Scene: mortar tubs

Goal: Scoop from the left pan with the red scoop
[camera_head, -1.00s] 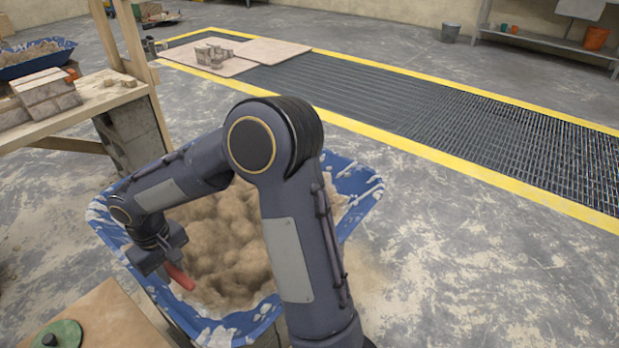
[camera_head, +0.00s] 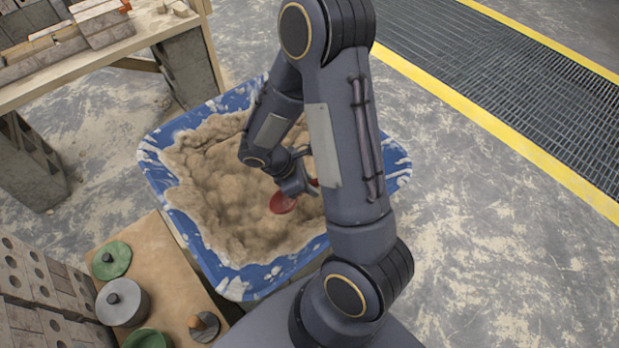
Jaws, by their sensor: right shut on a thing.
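A blue tub (camera_head: 232,286) full of sandy mortar (camera_head: 225,190) stands in the middle of the view, its rim splashed white. It is the only pan in view. My right gripper (camera_head: 302,186) is over the mortar, right of the tub's middle, and is shut on the red scoop (camera_head: 283,203). The scoop's bowl is low at the mortar surface; I cannot tell how deep it sits. Most of its handle is hidden by the gripper. My right arm covers the tub's right part. My left gripper is not in view.
A wooden board (camera_head: 165,268) at the lower left holds green discs (camera_head: 111,261), a grey lidded pot (camera_head: 122,302) and a wooden-knobbed tool (camera_head: 203,326). Hollow bricks (camera_head: 30,275) are stacked beside it. A bench with bricks (camera_head: 95,62) stands at upper left.

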